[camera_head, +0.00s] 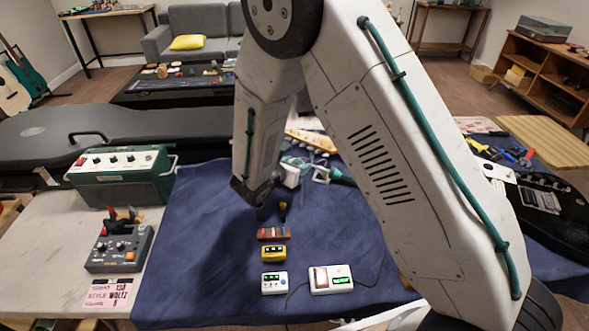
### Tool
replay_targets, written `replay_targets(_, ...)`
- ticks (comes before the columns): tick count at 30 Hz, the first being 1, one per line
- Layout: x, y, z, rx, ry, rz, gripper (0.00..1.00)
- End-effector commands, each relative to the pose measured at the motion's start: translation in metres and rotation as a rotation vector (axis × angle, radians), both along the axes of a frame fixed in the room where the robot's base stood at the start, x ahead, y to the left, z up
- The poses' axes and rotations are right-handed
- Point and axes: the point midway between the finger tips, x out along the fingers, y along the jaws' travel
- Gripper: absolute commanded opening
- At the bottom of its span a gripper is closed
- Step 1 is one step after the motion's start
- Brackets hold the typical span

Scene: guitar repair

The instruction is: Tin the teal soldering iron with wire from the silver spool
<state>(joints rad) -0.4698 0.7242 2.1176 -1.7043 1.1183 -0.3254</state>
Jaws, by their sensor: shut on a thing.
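My gripper (321,173) is near the middle of the blue-covered bench, partly hidden behind my own forearm and wrist. It appears shut on a teal, rod-like thing, which looks like the teal soldering iron (343,178). Teal shows on both sides of the fingers. The tip of the iron is too small to make out. I cannot make out the silver spool or its wire; my arm covers much of the bench's middle and right.
A green amplifier (120,177) and a grey knobbed box (120,248) stand at left. Small coloured boxes, including a yellow one (273,254) and a white one (331,280), sit in front. A black guitar (540,200) lies at right. The blue cloth (195,260) is clear at front left.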

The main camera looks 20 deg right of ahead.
Motion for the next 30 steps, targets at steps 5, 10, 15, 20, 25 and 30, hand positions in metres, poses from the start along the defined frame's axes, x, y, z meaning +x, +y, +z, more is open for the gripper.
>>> replay_targets(5,0.0,0.0,0.012,0.001,-0.002,0.0,0.24)
replay_targets(10,0.0,0.0,0.022,0.001,-0.002,-0.001,0.24)
replay_targets(15,0.0,0.0,0.032,0.001,-0.001,-0.001,0.24)
replay_targets(20,0.0,0.0,0.039,0.002,-0.002,0.0,0.24)
replay_targets(25,0.0,0.0,0.04,0.001,-0.001,0.0,0.24)
replay_targets(30,0.0,0.0,0.04,0.001,-0.001,0.0,0.24)
